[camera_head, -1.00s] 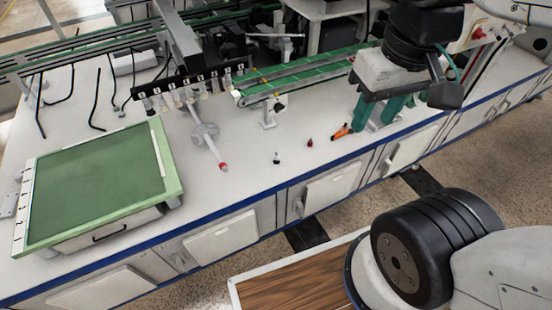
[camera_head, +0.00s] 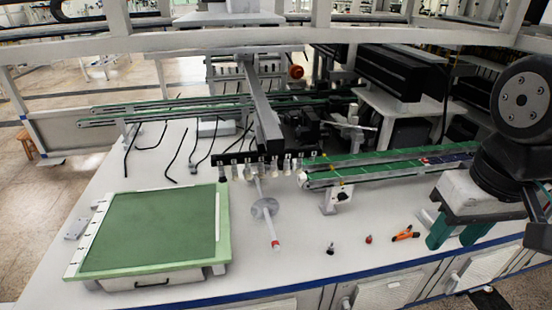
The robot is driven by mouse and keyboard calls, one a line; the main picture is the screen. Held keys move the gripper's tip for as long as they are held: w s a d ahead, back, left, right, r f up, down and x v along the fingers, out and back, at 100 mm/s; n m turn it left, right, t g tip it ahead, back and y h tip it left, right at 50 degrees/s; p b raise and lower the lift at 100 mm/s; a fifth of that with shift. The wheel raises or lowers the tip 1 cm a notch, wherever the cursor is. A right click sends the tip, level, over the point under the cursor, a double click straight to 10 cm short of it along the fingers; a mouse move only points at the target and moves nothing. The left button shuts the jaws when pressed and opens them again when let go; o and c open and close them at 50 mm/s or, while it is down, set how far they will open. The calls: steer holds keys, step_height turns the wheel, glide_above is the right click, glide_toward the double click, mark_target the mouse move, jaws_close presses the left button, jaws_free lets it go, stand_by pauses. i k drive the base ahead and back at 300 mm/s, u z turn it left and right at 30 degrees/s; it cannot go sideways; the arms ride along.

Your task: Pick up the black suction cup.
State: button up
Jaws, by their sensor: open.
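The black suction cup (camera_head: 330,249) is a small dark piece standing on the white bench top near its front edge. My gripper (camera_head: 457,236) is at the right of the view with its two green fingers spread apart and pointing down. It is empty and well to the right of the suction cup. The orange-and-black tool and a small red piece lie between them. The picture does not clearly show the height of the fingertips above the bench.
The small red piece (camera_head: 369,239) and the orange-and-black tool (camera_head: 405,234) lie near the front edge. A green-topped tray (camera_head: 222,255) is at left. Bare bench surrounds the cup.

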mark_target(330, 252)
steer(key=z, duration=3)
steer(key=k, duration=1.7)
steer(key=u, duration=2.6)
